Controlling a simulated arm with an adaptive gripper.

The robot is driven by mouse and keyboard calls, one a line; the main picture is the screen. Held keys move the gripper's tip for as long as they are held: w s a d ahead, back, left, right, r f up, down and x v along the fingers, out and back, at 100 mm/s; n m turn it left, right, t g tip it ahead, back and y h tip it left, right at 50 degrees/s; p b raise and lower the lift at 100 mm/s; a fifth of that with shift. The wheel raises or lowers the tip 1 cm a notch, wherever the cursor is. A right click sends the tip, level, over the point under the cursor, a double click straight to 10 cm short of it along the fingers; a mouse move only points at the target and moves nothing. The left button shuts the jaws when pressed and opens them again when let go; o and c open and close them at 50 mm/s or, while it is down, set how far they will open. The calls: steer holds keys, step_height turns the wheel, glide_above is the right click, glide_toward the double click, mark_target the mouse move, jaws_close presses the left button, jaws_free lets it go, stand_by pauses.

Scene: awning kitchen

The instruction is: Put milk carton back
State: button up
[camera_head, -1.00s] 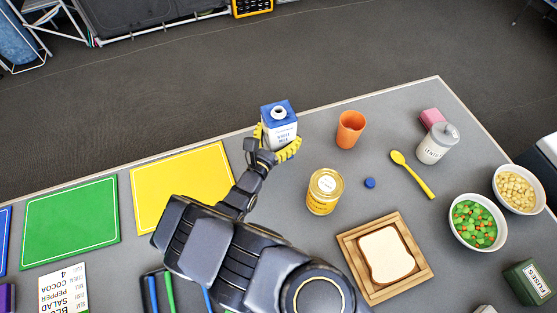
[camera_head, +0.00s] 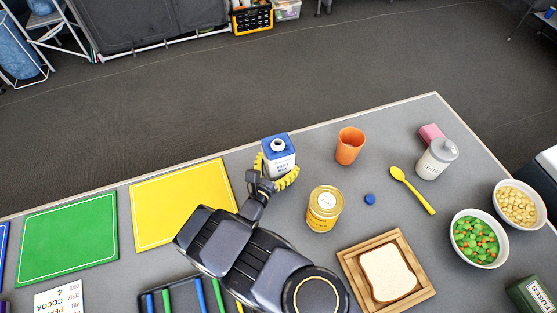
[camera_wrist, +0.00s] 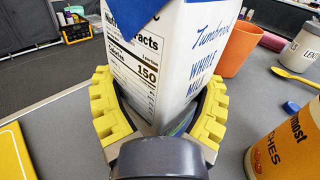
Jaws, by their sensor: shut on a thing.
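The milk carton (camera_head: 279,161) is white with a blue top and an uncapped-looking round spout. It stands upright near the table's far edge, right of the yellow mat. My gripper (camera_head: 274,179) is shut around its lower part, with a yellow ridged finger on each side. In the wrist view the carton (camera_wrist: 165,65) fills the middle, with its nutrition panel and "whole milk" print facing me, between the yellow fingers of my gripper (camera_wrist: 160,115). A small blue cap (camera_head: 370,199) lies on the table to the right. I cannot tell whether the carton's base touches the table.
A yellow can (camera_head: 324,209) and an orange cup (camera_head: 349,146) stand close on the right. A yellow mat (camera_head: 180,205) and a green mat (camera_head: 67,237) lie left. A wooden board with bread (camera_head: 348,262), a yellow spoon (camera_head: 413,190), a lentil jar (camera_head: 436,160) and bowls (camera_head: 480,260) occupy the right.

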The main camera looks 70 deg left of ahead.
mark_target(272, 176)
steer(key=o, duration=1.1)
steer(key=shift+c, duration=0.2)
steer(key=shift+s+d+r, duration=0.1)
steer(key=shift+s, duration=0.05)
steer(key=shift+v, duration=3.55)
